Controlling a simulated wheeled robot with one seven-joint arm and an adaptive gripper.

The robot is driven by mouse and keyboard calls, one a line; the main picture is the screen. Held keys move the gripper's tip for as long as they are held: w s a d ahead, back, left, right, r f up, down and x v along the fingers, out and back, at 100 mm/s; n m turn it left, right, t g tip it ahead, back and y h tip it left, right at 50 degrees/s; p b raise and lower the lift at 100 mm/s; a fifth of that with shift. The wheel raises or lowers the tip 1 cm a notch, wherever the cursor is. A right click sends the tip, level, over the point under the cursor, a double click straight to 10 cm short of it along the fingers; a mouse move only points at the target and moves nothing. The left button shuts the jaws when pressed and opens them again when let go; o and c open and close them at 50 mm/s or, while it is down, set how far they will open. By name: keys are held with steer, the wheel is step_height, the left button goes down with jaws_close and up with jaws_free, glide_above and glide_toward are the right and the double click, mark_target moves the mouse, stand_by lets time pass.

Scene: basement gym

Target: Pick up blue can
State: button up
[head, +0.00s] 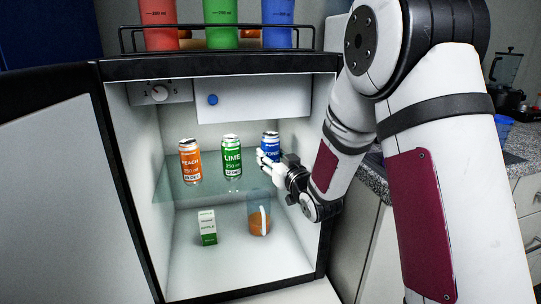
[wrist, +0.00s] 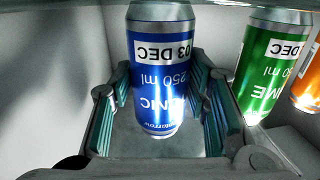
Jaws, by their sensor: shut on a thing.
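The blue can (head: 270,145) stands on the glass shelf of the small fridge, at the right end of a row of cans. It also shows upside down in the wrist view (wrist: 162,75), between the two finger pads. My gripper (head: 268,160) reaches in from the right and is shut on the blue can. In the wrist view my gripper (wrist: 165,105) has a pad on each side of the can. The head view shows the can upright; the gripper hides its lower part.
Below the glass shelf (head: 210,188) are a small carton (head: 207,228) and a jug (head: 259,220). The fridge door (head: 60,190) is open at left.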

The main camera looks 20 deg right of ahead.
mark_target(271, 146)
steer(key=shift+r, duration=0.1)
steer(key=shift+r, duration=0.5)
steer(key=r, duration=0.1)
steer(key=p, duration=0.1)
steer(key=a+r, duration=0.1)
steer(key=shift+s+r+p, duration=0.25)
steer(key=shift+r+p, duration=0.05)
steer(key=s+a+p, duration=0.2)
steer(key=s+a, duration=0.7)
steer(key=a, duration=0.4)
steer(key=s+d+r+m+h+p, duration=0.1)
steer(key=s+d+r+p, duration=0.1)
steer(key=s+d+p, duration=0.2)
steer(key=s+d+r+h+p, duration=0.1)
steer(key=s+d+r+p, duration=0.2)
steer(key=d+p, duration=0.7)
steer(key=shift+s+r+m+h+p, duration=0.4)
steer(key=shift+s+p, duration=0.6)
steer(key=shift+p, duration=4.6)
